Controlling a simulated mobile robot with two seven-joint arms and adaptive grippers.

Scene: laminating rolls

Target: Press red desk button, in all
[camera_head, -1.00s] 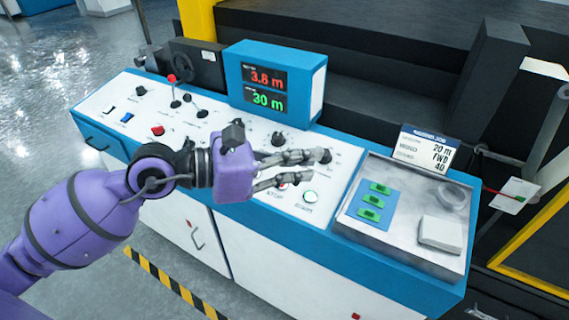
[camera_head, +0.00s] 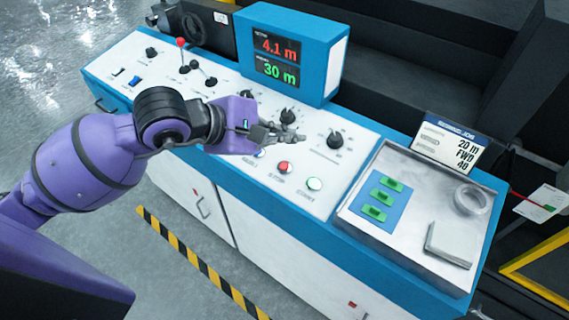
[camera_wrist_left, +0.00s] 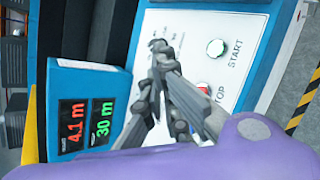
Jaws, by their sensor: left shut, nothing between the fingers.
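My left gripper (camera_head: 300,136) is shut and empty. In the head view its fingertips lie beyond the red button, over the panel near the dark knobs. The height of the fingertips above the panel is hard to tell. My right gripper is not in view.
A blue display box (camera_head: 290,52) reading 4.1 m and 30 m stands behind the panel. Black knobs (camera_head: 335,139) and a red-topped lever (camera_head: 181,48) stick up. A metal tray (camera_head: 350,205) with green items lies to the right, beside a job card (camera_head: 449,148).

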